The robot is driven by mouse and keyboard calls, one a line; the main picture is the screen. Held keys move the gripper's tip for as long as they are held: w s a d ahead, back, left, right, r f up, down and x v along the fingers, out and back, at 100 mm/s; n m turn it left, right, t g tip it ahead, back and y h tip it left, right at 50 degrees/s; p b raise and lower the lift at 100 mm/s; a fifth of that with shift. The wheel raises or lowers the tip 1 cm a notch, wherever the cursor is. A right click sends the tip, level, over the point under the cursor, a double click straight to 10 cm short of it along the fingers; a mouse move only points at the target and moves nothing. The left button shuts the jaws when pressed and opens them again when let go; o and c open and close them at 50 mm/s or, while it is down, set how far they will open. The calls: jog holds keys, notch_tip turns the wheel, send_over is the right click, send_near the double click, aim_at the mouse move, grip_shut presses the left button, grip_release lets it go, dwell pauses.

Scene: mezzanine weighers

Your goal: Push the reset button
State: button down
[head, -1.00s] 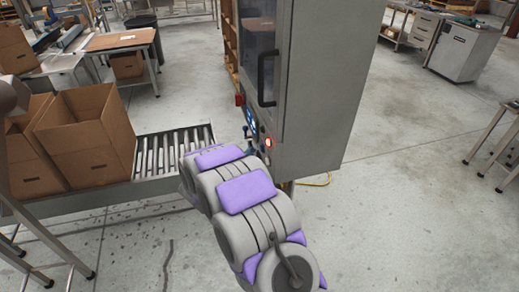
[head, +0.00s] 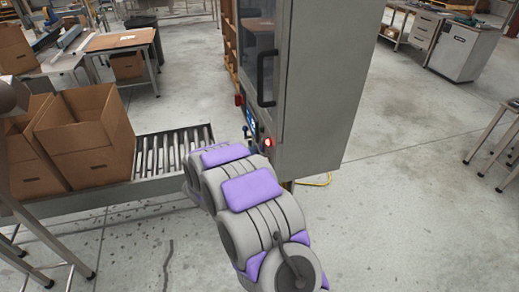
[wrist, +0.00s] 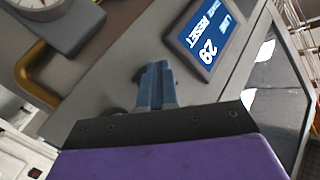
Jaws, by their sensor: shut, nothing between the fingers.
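A tall grey cabinet (head: 327,85) stands ahead, with a control panel on its narrow side. In the head view a red-lit round button (head: 269,142) shows on this panel, just beyond my arm. A small blue screen (head: 251,122) sits above it to the left. In the wrist view the screen (wrist: 206,36) shows "RESET" and "29", turned sideways. My gripper (wrist: 156,72) is shut and empty, its blue-grey fingers pointing at the panel close by. Dark round edges show beside the fingers; I cannot tell whether they touch. The reset button cannot be clearly identified; my gripper is hidden in the head view.
A roller conveyor (head: 172,154) with open cardboard boxes (head: 88,135) runs at left, up to the cabinet. The cabinet has a black door handle (head: 266,78).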

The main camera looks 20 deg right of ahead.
jog(key=shift+d, duration=0.4)
dwell(0.3)
jog(key=shift+a, duration=0.1)
jog(key=shift+a+p, duration=0.35)
jog(key=shift+a, duration=0.4)
jog(key=shift+a+p, duration=1)
jog(key=shift+a, duration=1.55)
